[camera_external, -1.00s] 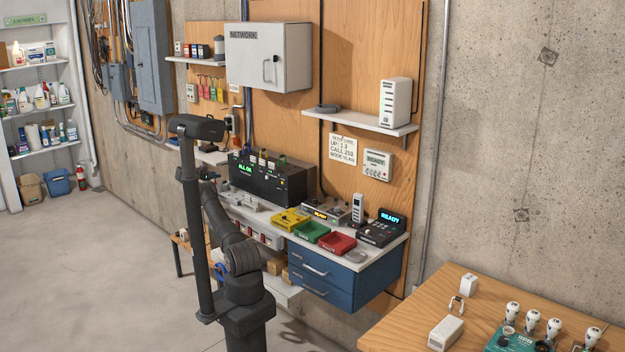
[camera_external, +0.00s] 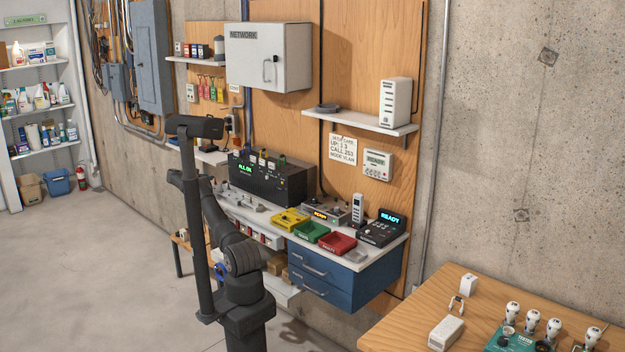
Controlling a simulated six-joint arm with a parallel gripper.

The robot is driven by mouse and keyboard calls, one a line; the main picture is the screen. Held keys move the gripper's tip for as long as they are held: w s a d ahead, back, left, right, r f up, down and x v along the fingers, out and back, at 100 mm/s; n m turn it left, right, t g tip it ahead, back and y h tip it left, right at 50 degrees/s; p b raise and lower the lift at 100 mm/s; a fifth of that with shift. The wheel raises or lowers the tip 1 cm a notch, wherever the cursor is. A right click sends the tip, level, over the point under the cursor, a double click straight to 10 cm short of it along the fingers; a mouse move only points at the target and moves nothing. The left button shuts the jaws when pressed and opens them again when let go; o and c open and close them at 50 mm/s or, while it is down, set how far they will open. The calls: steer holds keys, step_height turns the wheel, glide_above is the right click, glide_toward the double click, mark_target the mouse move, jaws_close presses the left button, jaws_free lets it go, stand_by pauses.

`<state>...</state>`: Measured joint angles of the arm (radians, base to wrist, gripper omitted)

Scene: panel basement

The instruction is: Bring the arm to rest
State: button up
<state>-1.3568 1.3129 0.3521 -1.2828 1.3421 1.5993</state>
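My single dark grey arm stands in the centre-left of the external view, in front of the wall bench. Its links rise from the base and bend up and left, crossing close to my upright camera post. The uppermost bend shows just left of the post. I cannot make out my gripper's fingers; they are hidden behind my own links or too small and dark to tell. No held object is visible.
The bench (camera_external: 385,252) behind the arm carries a black device (camera_external: 268,180), a yellow tray (camera_external: 290,219), a green tray (camera_external: 311,232) and a red tray (camera_external: 338,243). A wooden table (camera_external: 391,324) stands at front right. The floor at left is clear.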

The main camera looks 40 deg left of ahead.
steer(key=x, duration=0.5)
steer(key=shift+w+f, duration=0.2)
steer(key=shift+w, duration=0.05)
step_height(320, 180, up, 11)
steer(key=shift+d+f, duration=0.1)
steer(key=shift+f, duration=0.1)
steer(key=s+a+r+n+g+y, duration=0.4)
steer(key=s+a+r+n+y, duration=0.2)
steer(key=a+n+y, duration=0.25)
steer(key=w+d+r, duration=0.4)
steer(key=w+d, duration=0.8)
steer(key=d, duration=0.4)
steer(key=w+d+r+m+t, duration=0.1)
steer(key=w+d+r, duration=0.3)
steer(key=w+d, duration=0.9)
steer(key=d, duration=0.4)
steer(key=shift+d, duration=0.1)
